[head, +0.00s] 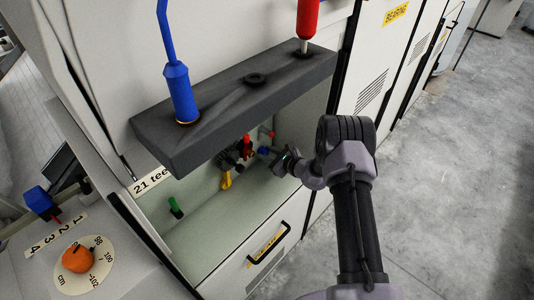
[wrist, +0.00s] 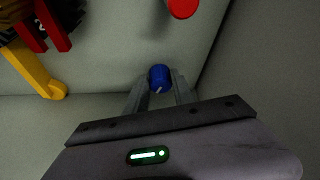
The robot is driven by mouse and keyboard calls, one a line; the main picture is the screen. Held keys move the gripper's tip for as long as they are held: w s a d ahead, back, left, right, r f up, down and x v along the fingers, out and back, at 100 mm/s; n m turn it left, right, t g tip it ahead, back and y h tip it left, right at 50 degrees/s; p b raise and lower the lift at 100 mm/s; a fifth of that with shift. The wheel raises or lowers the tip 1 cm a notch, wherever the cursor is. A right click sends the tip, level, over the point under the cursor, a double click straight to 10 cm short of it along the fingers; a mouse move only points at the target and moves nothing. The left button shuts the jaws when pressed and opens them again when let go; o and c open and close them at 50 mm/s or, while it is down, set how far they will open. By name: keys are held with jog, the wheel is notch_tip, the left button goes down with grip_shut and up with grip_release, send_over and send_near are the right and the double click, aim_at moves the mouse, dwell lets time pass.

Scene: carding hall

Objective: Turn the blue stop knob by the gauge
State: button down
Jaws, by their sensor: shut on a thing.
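The blue knob (head: 264,150) sits on the back wall inside the recess, near its right end. In the wrist view the blue knob (wrist: 160,77) shows between my two fingers, with a small pale mark on its lower face. My gripper (wrist: 160,88) is shut on it, one finger on each side. In the head view my gripper (head: 277,155) reaches into the recess from the right and hides part of the knob's surroundings. I cannot make out a gauge in either view.
A dark shelf (head: 240,105) overhangs the recess, holding a blue spouted tool (head: 180,92) and a red-handled tool (head: 308,20). Near the knob are a red knob (wrist: 183,7), red prongs (wrist: 50,28) and a yellow lever (wrist: 37,70). A drawer handle (head: 268,246) protrudes below.

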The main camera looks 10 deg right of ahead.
jog(key=m+y, duration=0.1)
jog(key=m+g, duration=0.1)
jog(key=m, duration=0.1)
jog(key=shift+w+d+y, duration=0.1)
jog(key=shift+d+y, duration=0.1)
jog(key=shift+y, duration=0.2)
dwell(0.3)
jog(key=c, duration=1.1)
grip_release()
jog(key=shift+o, duration=0.2)
jog(key=p+v, duration=0.6)
jog(key=v, duration=1.1)
jog(key=shift+d+r, duration=0.25)
